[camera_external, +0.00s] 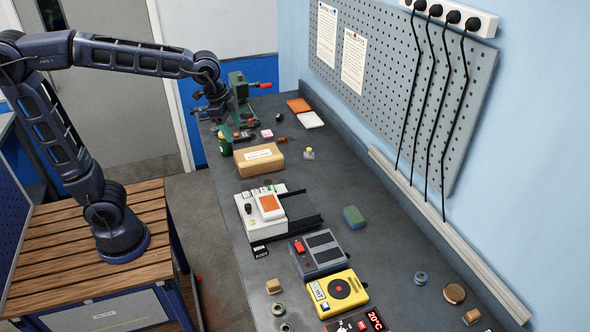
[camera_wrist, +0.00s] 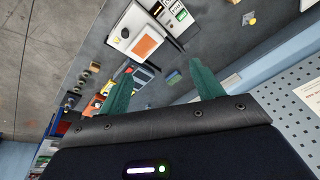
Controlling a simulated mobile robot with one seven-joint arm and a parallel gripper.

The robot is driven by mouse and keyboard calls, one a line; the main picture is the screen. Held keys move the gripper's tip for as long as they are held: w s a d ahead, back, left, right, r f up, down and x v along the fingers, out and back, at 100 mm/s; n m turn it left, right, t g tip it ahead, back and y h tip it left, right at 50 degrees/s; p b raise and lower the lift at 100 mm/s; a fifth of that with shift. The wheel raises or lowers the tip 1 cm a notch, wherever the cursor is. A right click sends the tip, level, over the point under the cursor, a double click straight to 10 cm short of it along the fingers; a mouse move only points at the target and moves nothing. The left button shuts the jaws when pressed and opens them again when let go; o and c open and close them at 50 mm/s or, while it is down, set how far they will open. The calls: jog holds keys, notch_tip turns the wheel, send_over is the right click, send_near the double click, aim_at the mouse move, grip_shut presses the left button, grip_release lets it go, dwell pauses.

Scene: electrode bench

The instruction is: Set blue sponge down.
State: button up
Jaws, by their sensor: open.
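The blue sponge (camera_external: 354,217), with a green layer on it, lies on the grey bench to the right of the black rails. It also shows small in the wrist view (camera_wrist: 173,77), between my fingers in the picture but far beyond them. My gripper (camera_external: 224,122) is at the far end of the bench, well away from the sponge and above the surface. In the wrist view its teal fingers (camera_wrist: 163,82) are spread apart with nothing held between them.
A cardboard box (camera_external: 259,160) stands near my gripper, with a green vise-like device (camera_external: 240,88) behind. A white device with an orange plate (camera_external: 268,205), a grey unit (camera_external: 318,253) and a yellow meter (camera_external: 338,293) line the bench. Bare bench surrounds the sponge.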

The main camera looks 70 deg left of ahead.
jog(key=s+a+f+n, duration=0.1)
jog(key=s+f+n, duration=0.1)
jog(key=s, duration=0.5)
jog(key=s+a+f+n+t, duration=0.1)
jog(key=s+a+f+n, duration=0.1)
jog(key=s, duration=0.6)
jog(key=s+a+f+n, duration=0.2)
jog(key=s, duration=0.5)
jog(key=shift+s+n+t, duration=0.3)
jog(key=shift+s, duration=0.05)
